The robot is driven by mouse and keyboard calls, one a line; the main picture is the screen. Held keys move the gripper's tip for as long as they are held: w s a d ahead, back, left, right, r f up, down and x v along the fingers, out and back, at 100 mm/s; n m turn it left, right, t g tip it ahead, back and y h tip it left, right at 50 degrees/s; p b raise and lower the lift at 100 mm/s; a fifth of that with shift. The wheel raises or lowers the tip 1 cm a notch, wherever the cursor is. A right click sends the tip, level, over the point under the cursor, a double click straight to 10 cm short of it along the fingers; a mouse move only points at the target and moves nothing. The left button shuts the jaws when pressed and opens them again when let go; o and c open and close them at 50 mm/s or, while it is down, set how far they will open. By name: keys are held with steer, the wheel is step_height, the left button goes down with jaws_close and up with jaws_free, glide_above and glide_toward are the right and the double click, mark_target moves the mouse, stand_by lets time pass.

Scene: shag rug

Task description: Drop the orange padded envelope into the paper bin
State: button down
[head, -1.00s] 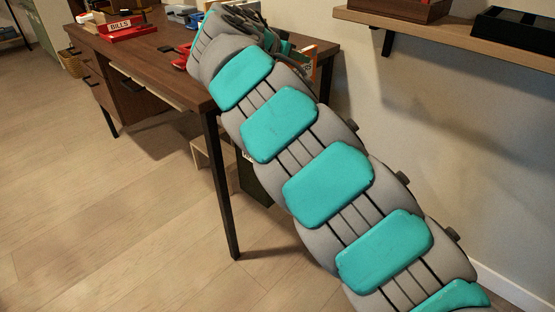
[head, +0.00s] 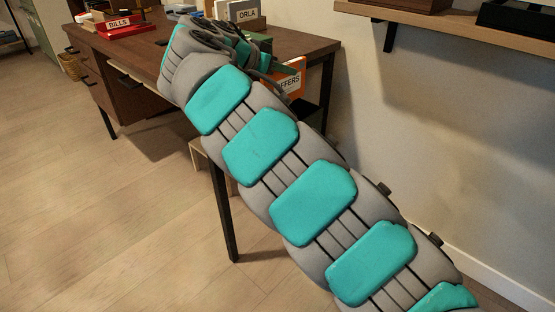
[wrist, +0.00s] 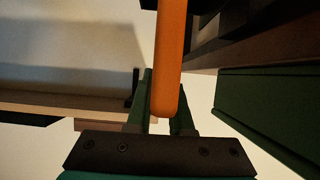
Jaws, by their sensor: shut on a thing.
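An orange padded envelope (head: 290,83) with a white label ending in "FFERS" hangs at the right end of the desk in the head view. In the wrist view the envelope (wrist: 169,60) shows edge-on, upright between the fingers. My gripper (wrist: 160,112) is shut on it. In the head view my gripper's dark green fingers (head: 284,68) are partly hidden behind my wrist. No paper bin can be made out for certain in the head view, where my arm covers the space under the desk. A dark green, rimmed surface (wrist: 270,112) stands right of the envelope in the wrist view.
The brown desk (head: 135,50) carries a red "BILLS" tray (head: 122,26) and an "ORLA" sign (head: 245,12). A wall shelf (head: 460,32) is at upper right. A black desk leg (head: 224,215) stands beside my arm. The floor at left is clear.

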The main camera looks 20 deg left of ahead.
steer(key=shift+f, duration=0.4)
steer(key=c, duration=0.7)
jaws_free()
steer(key=shift+c, duration=0.2)
steer(key=v, duration=0.8)
steer(key=shift+w+d, duration=0.1)
steer(key=shift+d, duration=0.05)
